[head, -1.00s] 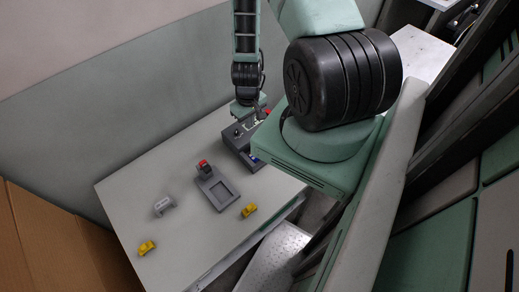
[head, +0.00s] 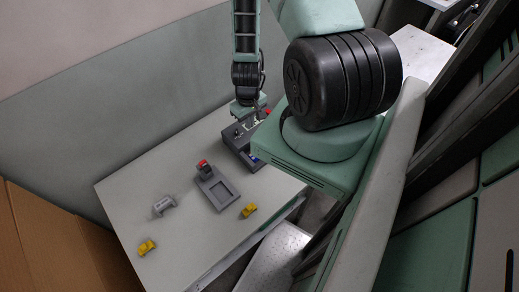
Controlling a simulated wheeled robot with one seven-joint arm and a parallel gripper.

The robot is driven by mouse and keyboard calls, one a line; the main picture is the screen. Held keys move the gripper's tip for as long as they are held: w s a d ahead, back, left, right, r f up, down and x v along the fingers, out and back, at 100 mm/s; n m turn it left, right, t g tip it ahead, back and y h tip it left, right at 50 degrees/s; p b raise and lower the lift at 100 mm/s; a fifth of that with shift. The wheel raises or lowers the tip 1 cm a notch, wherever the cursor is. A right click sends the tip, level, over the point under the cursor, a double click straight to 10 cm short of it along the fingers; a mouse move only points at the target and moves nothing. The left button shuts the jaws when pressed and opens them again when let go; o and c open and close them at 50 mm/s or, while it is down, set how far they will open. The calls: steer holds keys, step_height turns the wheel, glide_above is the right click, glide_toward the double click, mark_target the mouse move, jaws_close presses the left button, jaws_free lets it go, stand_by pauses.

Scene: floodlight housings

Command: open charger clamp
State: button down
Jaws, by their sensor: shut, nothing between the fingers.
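The charger (head: 236,137) is a dark grey block at the back of the table, partly hidden behind my arm. A small red part (head: 267,112) shows at its upper right, beside my gripper; I cannot tell whether this is the clamp handle. My gripper (head: 256,119) points down over the charger, shut with nothing in it. Its fingertips are small and close to the charger; I cannot tell whether they touch it.
A grey fixture (head: 226,194) with a red-topped clamp (head: 204,164) stands mid-table. A light grey part (head: 163,205) and two yellow parts (head: 147,247) (head: 249,210) lie around it. The table's (head: 125,184) left side is mostly clear. A cardboard-coloured panel (head: 45,245) stands at the left.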

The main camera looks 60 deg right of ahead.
steer(key=shift+r, duration=0.1)
stand_by(0.4)
step_height(320, 180, up, 7)
steer(key=p, duration=0.5)
stand_by(0.8)
